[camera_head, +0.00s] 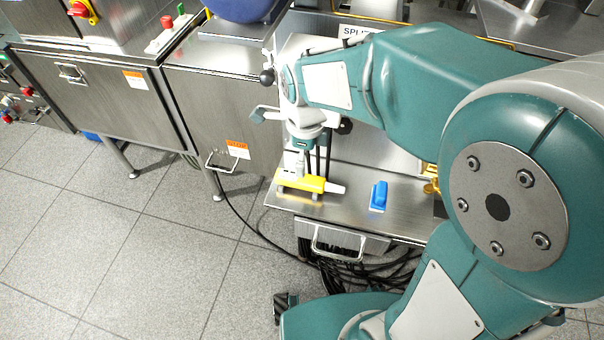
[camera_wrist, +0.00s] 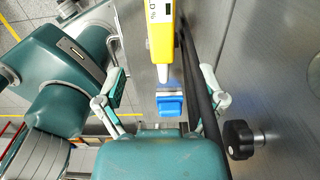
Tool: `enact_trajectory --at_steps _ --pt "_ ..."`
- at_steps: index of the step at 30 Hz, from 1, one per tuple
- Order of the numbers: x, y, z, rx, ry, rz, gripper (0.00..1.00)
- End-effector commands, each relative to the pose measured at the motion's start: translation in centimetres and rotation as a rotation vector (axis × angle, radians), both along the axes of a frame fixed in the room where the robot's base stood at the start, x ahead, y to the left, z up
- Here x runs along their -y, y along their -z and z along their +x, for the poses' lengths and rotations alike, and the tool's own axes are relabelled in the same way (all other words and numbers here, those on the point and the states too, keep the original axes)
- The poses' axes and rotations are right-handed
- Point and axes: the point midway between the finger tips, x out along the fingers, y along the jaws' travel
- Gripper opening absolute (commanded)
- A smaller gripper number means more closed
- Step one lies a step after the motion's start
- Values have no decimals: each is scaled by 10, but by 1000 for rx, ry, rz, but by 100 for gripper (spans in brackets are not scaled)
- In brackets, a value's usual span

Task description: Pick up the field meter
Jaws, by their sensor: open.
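The field meter (camera_head: 308,184) is a yellow handheld device with a pale tip, lying at the front left of a steel shelf in the head view. In the wrist view its yellow body (camera_wrist: 161,38) shows at the top, with a small display and the pale tip pointing down the picture. My gripper (camera_head: 297,163) is just above the meter and points down. In the wrist view my gripper (camera_wrist: 163,70) has its two fingers spread wide, with the meter's tip between them in the picture. Whether they touch the meter is unclear.
A blue block-like object (camera_head: 379,196) lies right of the meter; it also shows in the wrist view (camera_wrist: 170,104). The steel shelf (camera_head: 345,207) has bare room between them. Black cables (camera_head: 365,268) hang below, and a black knob (camera_wrist: 239,139) sticks out nearby.

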Motion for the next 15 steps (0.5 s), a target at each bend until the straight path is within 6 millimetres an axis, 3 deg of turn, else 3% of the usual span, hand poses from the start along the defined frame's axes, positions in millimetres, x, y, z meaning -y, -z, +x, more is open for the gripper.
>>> enact_trajectory --at_steps 15 --pt "-3 67 3 -3 -2 -3 89"
